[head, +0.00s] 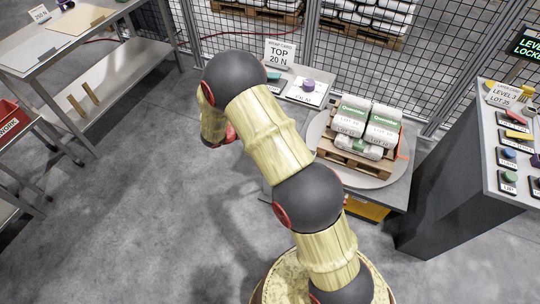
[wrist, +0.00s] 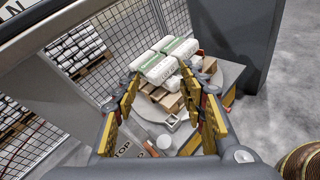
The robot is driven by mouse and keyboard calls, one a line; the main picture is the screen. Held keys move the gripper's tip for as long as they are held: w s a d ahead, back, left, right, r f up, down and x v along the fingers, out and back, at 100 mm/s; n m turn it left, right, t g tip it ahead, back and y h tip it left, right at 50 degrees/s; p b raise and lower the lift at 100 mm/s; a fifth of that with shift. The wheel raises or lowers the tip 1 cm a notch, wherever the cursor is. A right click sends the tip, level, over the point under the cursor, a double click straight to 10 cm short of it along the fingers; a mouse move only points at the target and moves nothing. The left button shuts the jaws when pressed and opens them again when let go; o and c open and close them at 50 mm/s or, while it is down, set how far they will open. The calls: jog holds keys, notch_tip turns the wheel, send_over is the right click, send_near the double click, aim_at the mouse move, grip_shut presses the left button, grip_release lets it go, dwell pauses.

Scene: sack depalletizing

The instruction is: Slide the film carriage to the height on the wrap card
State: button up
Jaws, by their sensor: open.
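The wrap card (head: 280,53), a white card reading "TOP 20 N", stands at the back of the bench in the head view. White sacks with green print (head: 351,117) lie stacked on a wooden pallet (head: 341,158) on a round grey turntable (head: 365,180). The sacks (wrist: 166,68) also show in the wrist view, beyond my gripper (wrist: 164,76). My gripper is open, with its yellow fingers apart and nothing seen between them. In the head view my arm hides most of the gripper. I cannot clearly make out the film carriage in either view.
A grey cabinet (head: 440,185) with a card reading "LEVEL 3" (head: 510,94) and several coloured buttons stands at the right. A mesh fence (head: 240,35) runs behind the turntable. A steel table (head: 75,45) stands at the left. The floor (head: 150,200) between is clear.

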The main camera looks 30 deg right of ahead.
jog(key=w+a+f+n+t, duration=0.25)
jog(key=f+n+t, duration=0.35)
jog(key=f, duration=1)
jog(key=w+a+f+n+t, duration=0.25)
jog(key=f+n+t, duration=0.4)
jog(key=f, duration=0.95)
jog(key=shift+n+g, duration=0.65)
jog(key=shift+g, duration=0.2)
jog(key=b+x, duration=0.2)
jog(key=x, duration=0.4)
jog(key=shift+w+d, duration=0.1)
jog(key=shift+d, duration=0.1)
jog(key=shift+c, duration=0.9)
grip_shut()
